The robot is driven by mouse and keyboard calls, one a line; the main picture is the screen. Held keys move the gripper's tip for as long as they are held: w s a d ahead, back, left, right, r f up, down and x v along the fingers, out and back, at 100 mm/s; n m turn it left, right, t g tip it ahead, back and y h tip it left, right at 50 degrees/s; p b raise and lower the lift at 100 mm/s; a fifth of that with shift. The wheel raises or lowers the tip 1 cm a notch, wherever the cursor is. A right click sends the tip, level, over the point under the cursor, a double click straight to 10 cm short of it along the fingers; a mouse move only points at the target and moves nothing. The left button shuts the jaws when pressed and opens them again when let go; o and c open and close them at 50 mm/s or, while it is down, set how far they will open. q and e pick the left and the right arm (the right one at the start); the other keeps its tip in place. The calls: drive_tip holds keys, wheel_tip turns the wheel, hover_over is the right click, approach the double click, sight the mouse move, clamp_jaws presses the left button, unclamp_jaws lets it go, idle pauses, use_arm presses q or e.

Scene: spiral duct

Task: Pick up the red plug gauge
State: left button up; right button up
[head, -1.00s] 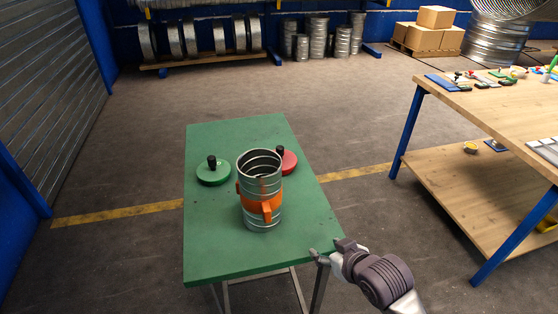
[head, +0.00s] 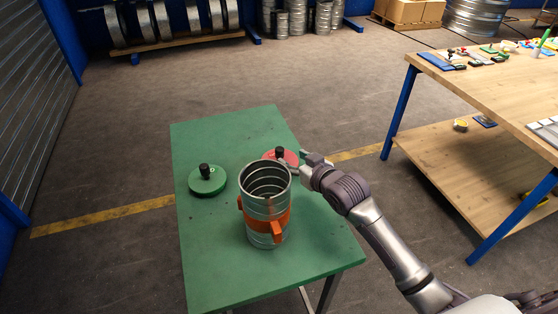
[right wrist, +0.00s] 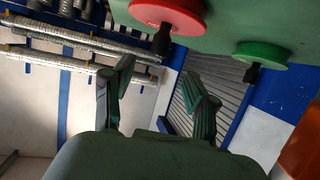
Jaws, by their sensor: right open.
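The red plug gauge (head: 292,157) is a red disc with a black knob. It lies on the green table (head: 225,270), behind the spiral duct and partly hidden by it. In the right wrist view the red plug gauge (right wrist: 170,12) is at the top, its black knob pointing towards the gap between my fingers. My right gripper (head: 306,160) is just right of the gauge in the head view. In the right wrist view the gripper (right wrist: 160,78) is open and empty, its fingers apart from the knob. My left gripper is not in view.
The metal duct (head: 266,205) with an orange clamp (head: 264,222) stands upright in front of the red gauge. A green plug gauge (head: 207,182) lies to the left; it also shows in the right wrist view (right wrist: 265,52). A wooden workbench (head: 470,85) stands at right.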

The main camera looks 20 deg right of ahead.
sight(282, 152)
drive_tip(key=x, duration=0.3)
drive_tip(key=shift+w+a, duration=0.1)
drive_tip(key=shift+w, duration=0.05)
drive_tip(key=shift+p+x, duration=0.4)
drive_tip(key=shift+x, duration=0.4)
drive_tip(key=x, duration=0.3)
drive_tip(key=shift+w+f+p, duration=0.2)
drive_tip(key=shift+w+p, duration=0.1)
drive_tip(key=shift+p, duration=0.05)
drive_tip(key=shift+w+f, duration=0.15)
drive_tip(key=shift+w, duration=0.1)
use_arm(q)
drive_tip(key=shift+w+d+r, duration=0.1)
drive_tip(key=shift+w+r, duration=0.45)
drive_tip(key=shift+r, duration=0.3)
use_arm(e)
clamp_jaws()
